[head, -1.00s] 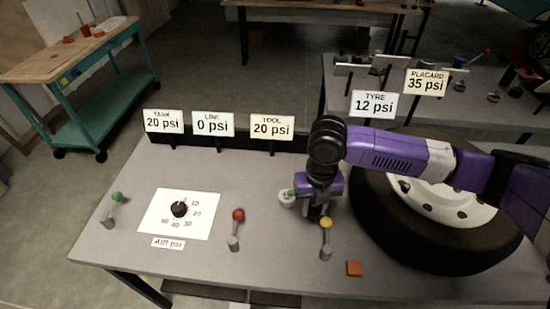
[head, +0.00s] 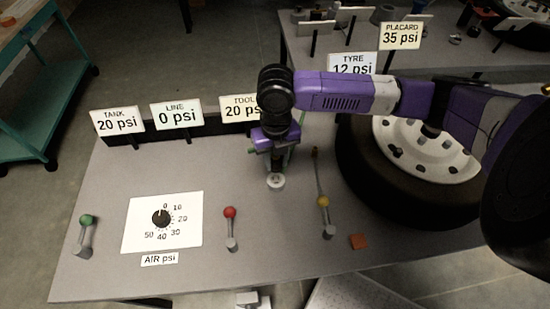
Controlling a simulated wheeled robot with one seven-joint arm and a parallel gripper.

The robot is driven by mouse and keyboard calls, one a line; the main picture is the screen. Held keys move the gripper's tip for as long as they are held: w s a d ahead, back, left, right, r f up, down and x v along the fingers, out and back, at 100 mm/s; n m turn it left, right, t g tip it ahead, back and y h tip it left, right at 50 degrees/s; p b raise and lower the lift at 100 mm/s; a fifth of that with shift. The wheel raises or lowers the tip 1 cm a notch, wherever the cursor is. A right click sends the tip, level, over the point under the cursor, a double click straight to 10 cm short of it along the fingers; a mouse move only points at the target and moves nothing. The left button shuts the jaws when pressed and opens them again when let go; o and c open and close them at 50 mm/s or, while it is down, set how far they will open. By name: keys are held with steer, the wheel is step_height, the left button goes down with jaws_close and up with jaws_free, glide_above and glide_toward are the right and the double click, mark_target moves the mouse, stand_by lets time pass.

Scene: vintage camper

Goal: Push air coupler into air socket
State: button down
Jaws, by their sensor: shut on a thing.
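My gripper (head: 278,160) points down over the bench, shut on a small part that it mostly hides; I take this to be the air coupler. A round, pale ring-shaped fitting (head: 276,182), likely the air socket, sits on the bench directly under and in front of the fingertips. I cannot tell whether the held part touches it or is inside it. The LINE sign (head: 177,115) reads 0 psi and the TANK sign (head: 117,121) 20 psi. The TOOL sign (head: 239,107) is partly hidden by my arm.
On the grey bench (head: 110,270) stand a green-knobbed lever (head: 86,235), a dial plate (head: 190,238), a red-knobbed lever (head: 231,228) and a yellow-knobbed lever (head: 325,215). The tyre (head: 365,185) fills the right side.

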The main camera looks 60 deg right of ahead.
mark_target(276, 180)
steer(key=shift+f+b, duration=2)
steer(key=shift+f, duration=0.8)
steer(key=shift+f+b, duration=0.5)
steer(key=shift+f, duration=0.1)
steer(key=c, duration=0.9)
jaws_free()
steer(key=shift+c, duration=0.2)
steer(key=shift+r, duration=0.1)
step_height(276, 180, up, 8)
steer(key=shift+f+b, duration=0.15)
steer(key=shift+b, duration=0.15)
